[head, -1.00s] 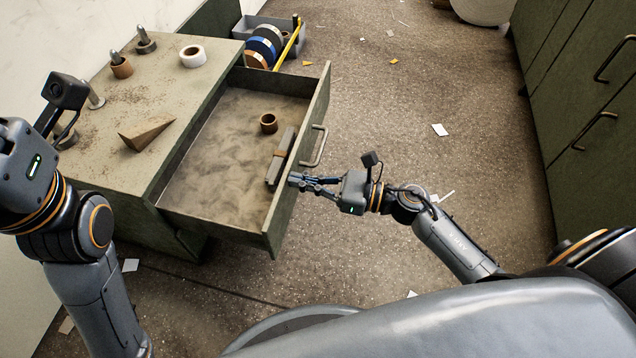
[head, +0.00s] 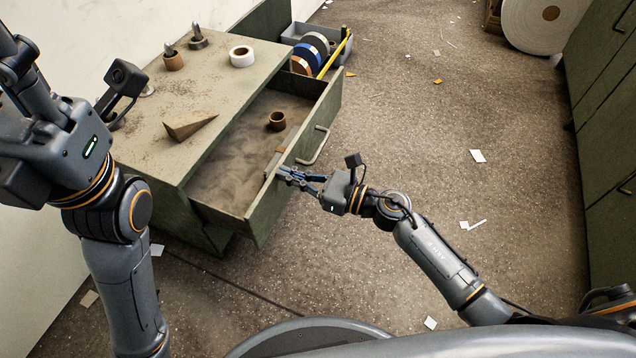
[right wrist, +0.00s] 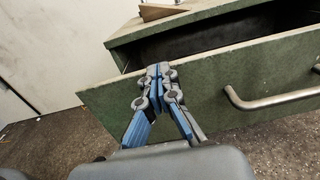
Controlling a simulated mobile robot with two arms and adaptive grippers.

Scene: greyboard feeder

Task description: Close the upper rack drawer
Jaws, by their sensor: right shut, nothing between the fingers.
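The upper drawer (head: 263,214) of the green rack (head: 150,130) is partly open, with its dusty inside showing. Its bar handle (head: 318,147) is on the front panel. My right gripper (head: 284,173) is shut and empty, with its fingertips at the outer face and top edge of the drawer front, left of the handle. In the right wrist view, the closed fingertips (right wrist: 158,70) lie against the green drawer front (right wrist: 215,78), with the handle (right wrist: 275,99) to the right. My left gripper (head: 20,65) is at the left edge, partly cut off; its fingertips are not clear.
A brown ring (head: 277,121) lies in the drawer, beside a partly hidden grey bar. A wedge (head: 190,124), a white roll (head: 242,56) and spindles stand on the rack top. A grey bin (head: 290,36) with rolls is behind. Floor to the right is mostly clear, with scraps.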

